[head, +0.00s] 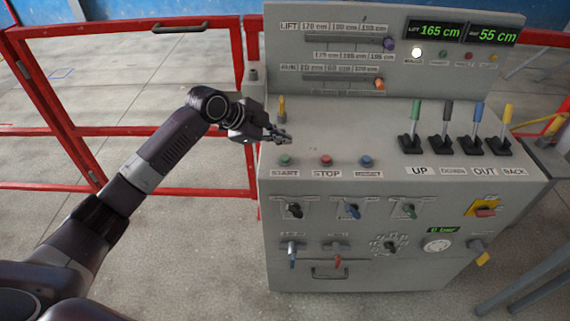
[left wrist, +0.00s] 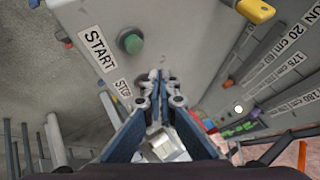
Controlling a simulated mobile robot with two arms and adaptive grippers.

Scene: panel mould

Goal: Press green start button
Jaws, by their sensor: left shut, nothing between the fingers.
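The green start button (head: 285,160) is at the left end of the button row on the grey control panel (head: 300,228), above its START label. In the left wrist view the green button (left wrist: 131,42) shows beside the START label (left wrist: 99,48), beyond the fingertips. My left gripper (head: 281,138) is shut and empty, above and slightly behind the button in the head view. In the left wrist view the closed fingertips (left wrist: 158,76) are apart from the button. My right gripper is not in view.
A red stop button (head: 326,160) and a blue button (head: 366,161) sit to the right in the same row. A yellow-handled lever (head: 282,107) stands close behind my left gripper. Several coloured levers stand further right. Red railing (head: 120,131) runs to the left.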

